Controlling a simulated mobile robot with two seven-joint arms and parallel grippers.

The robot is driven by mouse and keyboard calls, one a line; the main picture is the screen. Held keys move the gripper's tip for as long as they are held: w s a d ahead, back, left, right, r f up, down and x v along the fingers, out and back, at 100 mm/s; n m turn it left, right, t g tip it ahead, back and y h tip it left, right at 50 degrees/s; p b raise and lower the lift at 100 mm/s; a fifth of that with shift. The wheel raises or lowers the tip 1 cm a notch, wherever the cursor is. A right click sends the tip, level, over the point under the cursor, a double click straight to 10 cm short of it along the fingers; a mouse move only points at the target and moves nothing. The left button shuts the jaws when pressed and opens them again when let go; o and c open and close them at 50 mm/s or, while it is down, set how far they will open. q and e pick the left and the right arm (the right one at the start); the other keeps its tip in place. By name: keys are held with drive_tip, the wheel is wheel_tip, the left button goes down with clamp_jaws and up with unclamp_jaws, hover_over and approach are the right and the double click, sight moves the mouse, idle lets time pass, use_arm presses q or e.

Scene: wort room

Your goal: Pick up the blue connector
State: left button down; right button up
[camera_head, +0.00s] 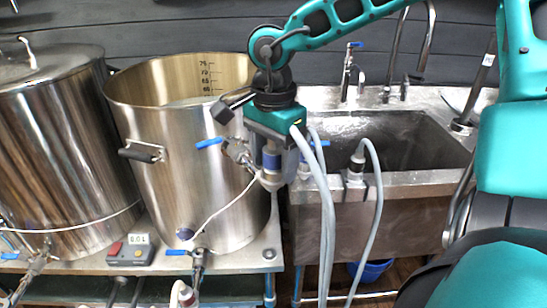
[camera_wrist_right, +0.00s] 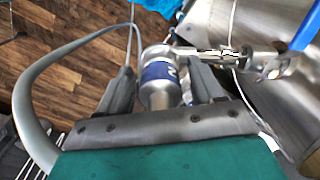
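The blue connector (camera_head: 272,161) is a silver fitting with a blue band. It hangs beside the open kettle (camera_head: 165,190), by the kettle's upper valve (camera_head: 236,150). My right gripper (camera_head: 273,168) points down around it, one finger on each side. In the right wrist view the connector (camera_wrist_right: 160,75) sits between the two fingers of my right gripper (camera_wrist_right: 160,85). A gap shows on each side, so the fingers look open and apart from it. Its top end meets a metal fitting that leads to the blue-handled valve (camera_wrist_right: 270,65). My left gripper is not in view.
Grey hoses (camera_head: 325,220) hang right of my gripper. Another hose fitting (camera_head: 357,160) stands in a holder on the sink's (camera_head: 420,180) front edge. A lidded kettle (camera_head: 60,150) stands at left. A red-buttoned control box (camera_head: 130,252) sits on the bench. A thin white cable passes close by.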

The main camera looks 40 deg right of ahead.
drive_tip(key=c, duration=1.1)
wheel_tip(320, 180, up, 20)
drive_tip(key=shift+r+p, duration=0.1)
drive_tip(key=shift+p, duration=0.9)
drive_tip(key=shift+c, duration=0.2)
drive_tip(key=shift+r+p, duration=1.75)
drive_tip(key=shift+r, duration=0.45)
